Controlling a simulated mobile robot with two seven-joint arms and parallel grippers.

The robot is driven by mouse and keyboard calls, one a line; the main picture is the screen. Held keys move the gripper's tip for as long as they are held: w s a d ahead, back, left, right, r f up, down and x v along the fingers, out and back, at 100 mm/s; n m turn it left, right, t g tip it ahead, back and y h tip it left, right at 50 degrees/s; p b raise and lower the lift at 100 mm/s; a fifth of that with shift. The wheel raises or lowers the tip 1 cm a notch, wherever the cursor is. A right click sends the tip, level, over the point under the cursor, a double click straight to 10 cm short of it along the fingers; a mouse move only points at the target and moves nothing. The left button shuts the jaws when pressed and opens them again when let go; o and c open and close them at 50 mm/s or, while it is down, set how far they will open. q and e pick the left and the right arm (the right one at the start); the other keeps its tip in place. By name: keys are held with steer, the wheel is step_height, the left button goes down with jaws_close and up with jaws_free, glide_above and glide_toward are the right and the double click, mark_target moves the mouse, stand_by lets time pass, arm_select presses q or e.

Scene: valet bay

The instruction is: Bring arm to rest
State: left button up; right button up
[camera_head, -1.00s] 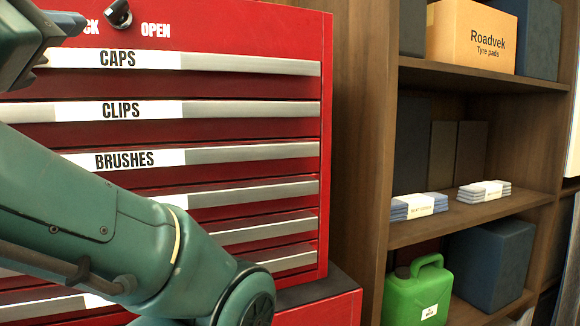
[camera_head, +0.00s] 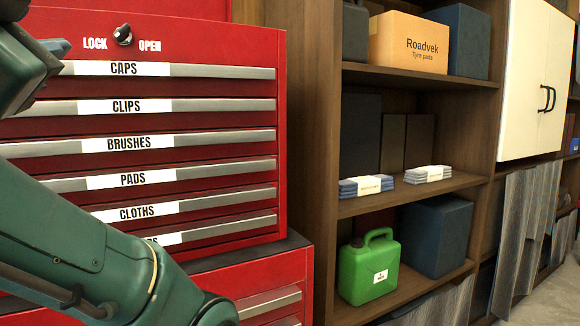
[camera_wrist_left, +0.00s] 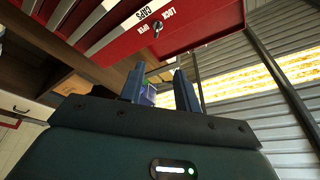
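My left arm comes in from the left in the head view, in front of the red tool chest (camera_head: 262,40). My left gripper (camera_head: 58,50) is at the far left edge, partly cut off, near the height of the CAPS drawer (camera_head: 225,72). In the left wrist view the gripper (camera_wrist_left: 160,84) has its two fingers apart with nothing held between them. The chest's lock knob (camera_head: 123,36) is upper left, between the words LOCK and OPEN. The drawers in view look shut. My right gripper is not in view.
A wooden shelf unit right of the chest holds an orange Roadvek box (camera_head: 408,42), folded cloth stacks (camera_head: 366,186) and a green canister (camera_head: 368,270). A white cabinet (camera_head: 525,80) and hanging grey sheets (camera_head: 515,240) are farther right. Open floor shows at lower right.

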arm_select(q)
steer(key=w+f, duration=1.2)
steer(key=w+d+f+g+h, duration=0.1)
steer(key=d+f+h, duration=0.15)
steer(key=f, duration=1.05)
steer(key=w+d+f+g+h, duration=0.1)
steer(key=d+f+h, duration=0.15)
steer(key=f, duration=1.15)
steer(key=s+d+f+n+g+h+p, duration=0.1)
steer(key=s+d+f+g+h+p, duration=0.1)
steer(key=s+f+p, duration=0.6)
steer(key=s+d+f+n+g+h+p, duration=0.2)
steer(key=s+f+g+p, duration=0.3)
steer(key=s+f+p, duration=0.3)
steer(key=shift+s+d+p, duration=0.5)
steer(key=shift+s+d, duration=0.05)
steer(key=shift+s, duration=0.35)
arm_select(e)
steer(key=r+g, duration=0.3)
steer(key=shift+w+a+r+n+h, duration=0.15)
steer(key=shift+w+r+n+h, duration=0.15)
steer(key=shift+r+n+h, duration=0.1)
